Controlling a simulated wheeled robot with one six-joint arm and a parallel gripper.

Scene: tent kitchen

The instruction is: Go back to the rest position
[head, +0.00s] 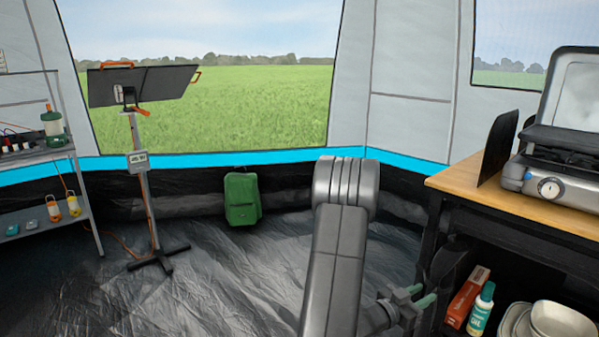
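My grey arm rises in the lower middle of the head view and bends over at a rounded joint. My gripper (421,295) is low, to the right of the arm link, beside the dark frame of the wooden-topped table (520,212). Its two pale green fingertips point right and look apart, with nothing seen between them. Part of the wrist is hidden behind the arm link.
The table carries a camp stove (570,185) and a dark upright panel (497,148). Below are a red box (467,297), a bottle (481,310) and white bowls (562,322). A panel stand (146,190), green bag (242,198) and shelf (35,165) stand beyond open floor.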

